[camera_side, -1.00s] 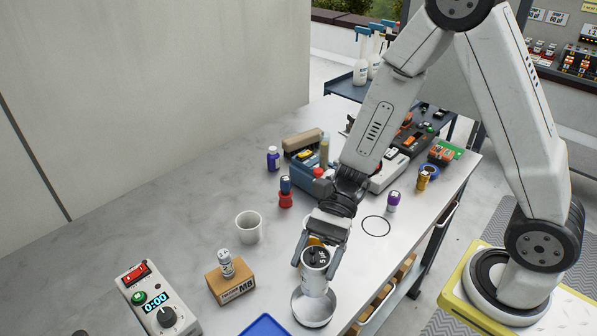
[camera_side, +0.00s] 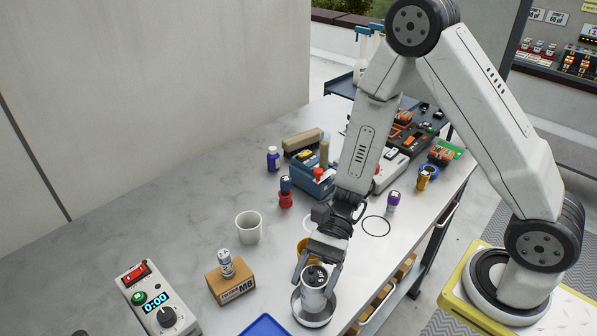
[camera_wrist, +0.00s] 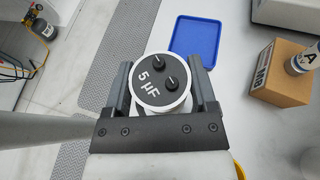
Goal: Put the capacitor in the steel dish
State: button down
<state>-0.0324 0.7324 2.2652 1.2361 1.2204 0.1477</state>
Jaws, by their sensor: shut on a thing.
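A blue tray (camera_side: 266,327) lies left of the dish. A cardboard M8 box (camera_side: 230,283) with a small bottle on top, a white cup (camera_side: 248,227) and a timer box (camera_side: 158,300) stand further left. A yellow thing (camera_side: 302,250) is close behind my gripper.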

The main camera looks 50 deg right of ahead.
jog(key=shift+f, duration=1.05)
jog(key=shift+f, duration=0.15)
grip_release()
jog(key=shift+d+r, duration=0.15)
jog(key=shift+r, duration=0.1)
jog(key=v, duration=1.1)
jog(key=shift+d, duration=0.35)
jog(key=shift+r, duration=0.1)
